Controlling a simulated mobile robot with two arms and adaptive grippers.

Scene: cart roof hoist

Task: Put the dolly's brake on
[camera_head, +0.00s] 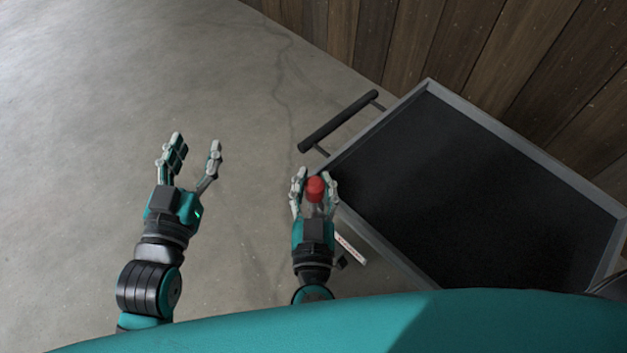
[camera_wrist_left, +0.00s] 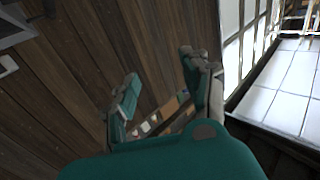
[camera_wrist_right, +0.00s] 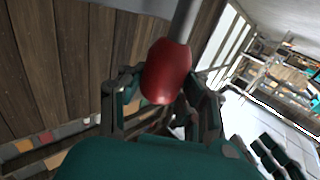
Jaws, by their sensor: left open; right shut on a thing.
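The dolly (camera_head: 430,84) has a dark flat deck with a grey rim and a black push handle (camera_head: 338,121) at its upper left end. A red knob (camera_head: 315,188) sits at the dolly's left edge. It also shows in the right wrist view (camera_wrist_right: 166,72), on the end of a grey rod (camera_wrist_right: 184,20). My right gripper (camera_head: 314,180) is shut on the red knob, with fingers on both sides of it. My left gripper (camera_head: 194,146) is open and empty over the floor, to the left of the dolly.
A wooden plank wall (camera_head: 430,45) runs close behind the dolly. A small white label (camera_head: 351,248) shows beside the dolly's near left edge, partly by my right wrist. The concrete floor (camera_head: 120,90) to the left is clear.

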